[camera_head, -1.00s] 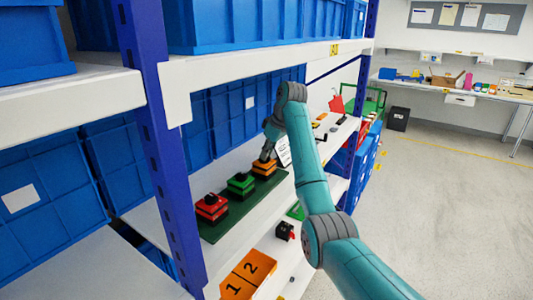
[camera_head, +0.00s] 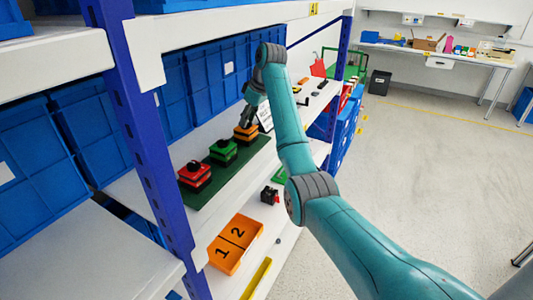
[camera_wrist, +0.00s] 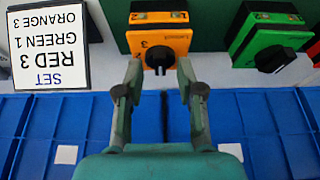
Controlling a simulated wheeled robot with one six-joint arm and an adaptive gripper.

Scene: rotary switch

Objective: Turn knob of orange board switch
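The orange switch (camera_head: 246,135) stands at the far end of a row on a dark green board (camera_head: 233,170). Its orange face (camera_wrist: 158,38) and black knob (camera_wrist: 159,60) show upside down in the wrist view. My gripper (camera_head: 249,122) is at the orange switch in the head view. In the wrist view my gripper (camera_wrist: 160,66) is open, with one fingertip on each side of the knob and gaps between. Whether the tips reach the knob's depth I cannot tell. The knob's pointing direction is unclear.
The green switch (camera_head: 222,152) and red switch (camera_head: 194,175) stand nearer on the same board. A sign (camera_wrist: 47,45) reads "SET RED 3, GREEN 1, ORANGE 3". Blue crates (camera_head: 175,100) stand behind the row. A blue post (camera_head: 140,130) rises at left. An orange bin (camera_head: 236,243) lies below.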

